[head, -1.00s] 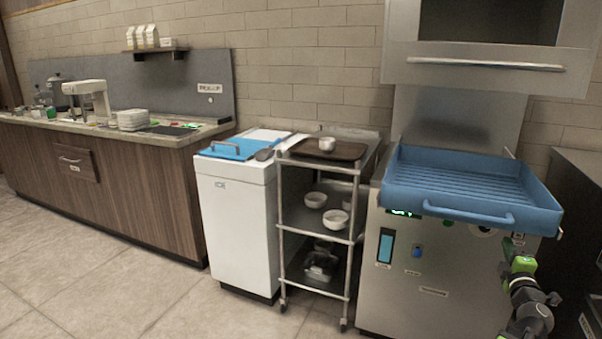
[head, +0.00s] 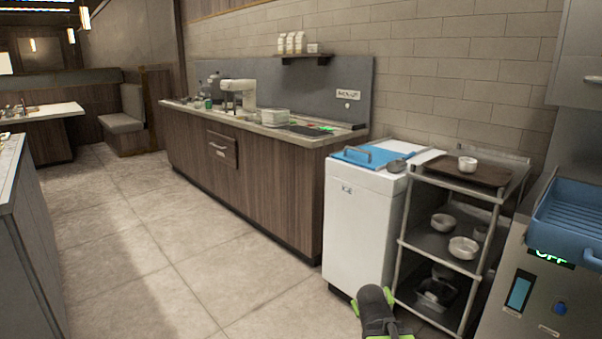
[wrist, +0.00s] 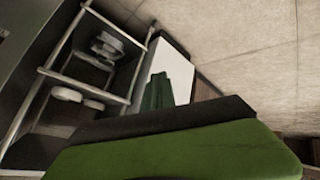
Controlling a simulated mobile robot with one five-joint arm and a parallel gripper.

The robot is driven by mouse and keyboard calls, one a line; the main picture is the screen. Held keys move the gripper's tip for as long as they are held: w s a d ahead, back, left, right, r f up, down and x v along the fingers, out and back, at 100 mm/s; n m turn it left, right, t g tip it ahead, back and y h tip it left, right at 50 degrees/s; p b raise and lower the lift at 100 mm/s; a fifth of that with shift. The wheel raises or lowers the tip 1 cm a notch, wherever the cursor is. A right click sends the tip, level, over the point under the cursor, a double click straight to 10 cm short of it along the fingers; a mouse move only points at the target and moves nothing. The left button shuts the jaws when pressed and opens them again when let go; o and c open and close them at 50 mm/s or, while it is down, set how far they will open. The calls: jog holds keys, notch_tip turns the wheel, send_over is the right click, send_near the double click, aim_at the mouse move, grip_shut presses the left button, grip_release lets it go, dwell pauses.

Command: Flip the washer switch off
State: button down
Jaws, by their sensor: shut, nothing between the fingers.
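The washer (head: 535,285) is the steel machine at the right edge of the head view, cut off by the frame. Its small green display (head: 550,257) seems to read OFF, with its right part hidden by the blue rack's handle. A small blue switch (head: 560,308) sits on its front, right of a light-blue panel; its lever position is too small to tell. My gripper (wrist: 160,112) shows in the wrist view as green and black fingers, shut and empty. In the head view my arm is at bottom centre, left of the washer and apart from it.
A wire-frame cart (head: 400,270) with bowls and a brown tray (head: 455,172) stands left of the washer. A white ICE bin (head: 355,225) stands beside it. A blue rack (head: 575,215) sits on the washer. Tiled floor (head: 190,250) is open at left.

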jog(key=s+a+f+m+g+y+p, duration=0.1)
jog(key=s+a+f+g+y, duration=0.2)
jog(key=s, duration=0.5)
jog(key=s+a+f+m+g+p, duration=0.1)
jog(key=s+a+f+g, duration=0.1)
jog(key=s+a+g, duration=0.45)
notch_tip(320, 180, up, 34)
jog(key=s+d+t+p, duration=0.1)
jog(key=d+p, duration=0.2)
jog(key=p, duration=3)
jog(key=shift+p, duration=0.35)
